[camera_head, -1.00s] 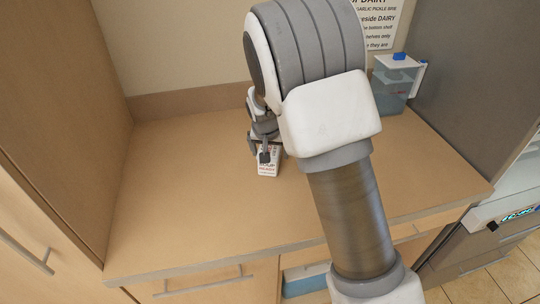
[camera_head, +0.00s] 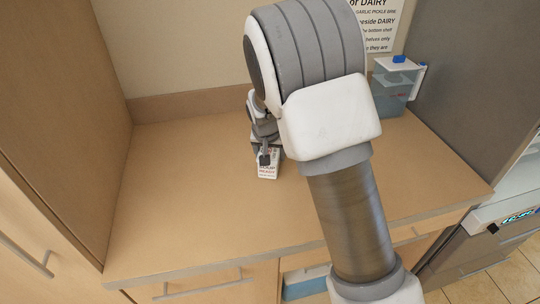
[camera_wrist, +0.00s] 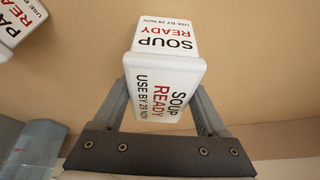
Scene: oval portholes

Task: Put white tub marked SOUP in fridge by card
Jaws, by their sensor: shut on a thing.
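The white tub marked SOUP (camera_wrist: 165,85) is between my gripper's fingers in the wrist view. Its labels read SOUP READY and USE BY 29 NOV. My gripper (camera_wrist: 160,100) is shut on the tub, one finger on each side. In the head view the tub (camera_head: 267,170) is at the middle of the wooden counter, partly hidden by my gripper (camera_head: 264,157). I cannot tell whether it still touches the counter. The card (camera_head: 378,25) is on the back wall, partly cut off and partly behind my arm; it mentions DAIRY and a bottom shelf.
Another white tub (camera_wrist: 18,25), its label partly cut off, is at the wrist view's upper left. The counter's left (camera_head: 170,190) is clear.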

